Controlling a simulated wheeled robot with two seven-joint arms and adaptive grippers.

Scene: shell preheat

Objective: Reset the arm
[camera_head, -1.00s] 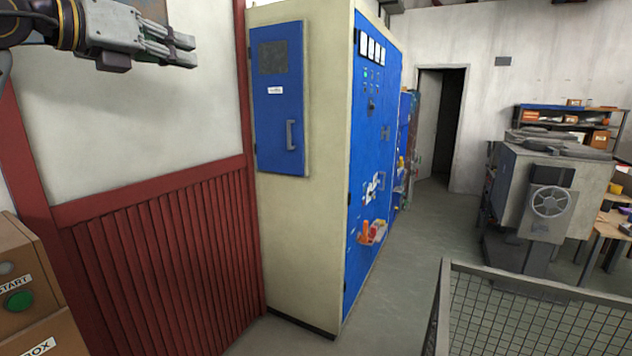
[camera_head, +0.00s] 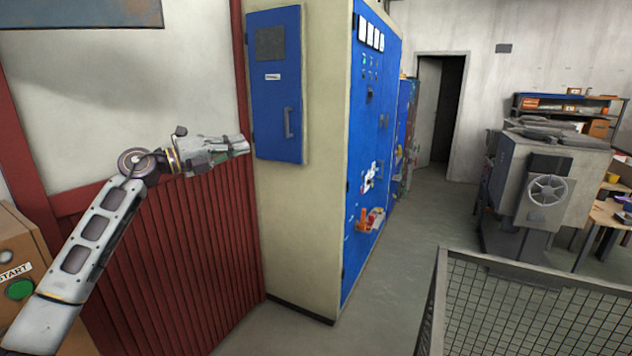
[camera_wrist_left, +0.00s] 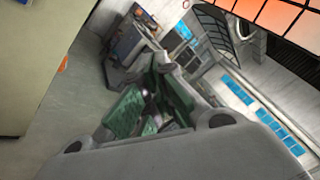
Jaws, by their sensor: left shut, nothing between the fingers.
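My left arm comes in from the lower left in the head view, and its gripper (camera_head: 240,145) points right, in front of the red panelling and close to the blue cabinet door in the picture. The fingers are shut with nothing between them. The left wrist view is tilted, with part of my gripper large and blurred along its lower edge (camera_wrist_left: 200,150). My right gripper is in neither view.
A tall cabinet (camera_head: 315,200) with blue doors stands right of the arm. A box with a green START button (camera_head: 20,289) is at lower left. A mesh-sided bin (camera_head: 530,310) is at lower right, a grey machine (camera_head: 555,190) behind it. Grey floor lies clear between.

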